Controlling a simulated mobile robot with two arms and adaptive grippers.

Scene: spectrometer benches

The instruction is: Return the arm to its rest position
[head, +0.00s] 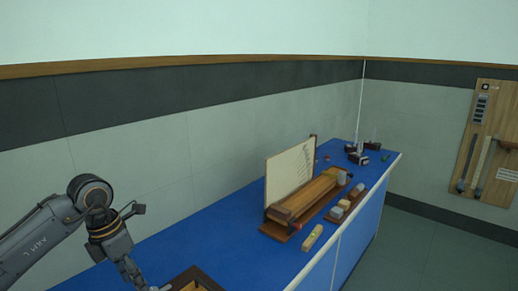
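My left arm (42,232) comes in from the left edge and bends downward at the front left. Its gripper (134,274) points down near the left front part of the blue bench (216,235). The fingertips run to the bottom edge of the picture, so I cannot tell whether they are open or shut, or whether they hold anything. A brown wooden tray (196,275) lies just right of this gripper, cut off by the bottom edge. My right arm and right gripper are not in view.
A wooden instrument (305,197) with an upright pale board (290,174) stands mid-bench. A small yellowish block (312,238) and a tray of small blocks (346,204) lie near the front edge. Small dark devices (358,157) stand at the far end. A wooden tool panel (489,140) hangs right.

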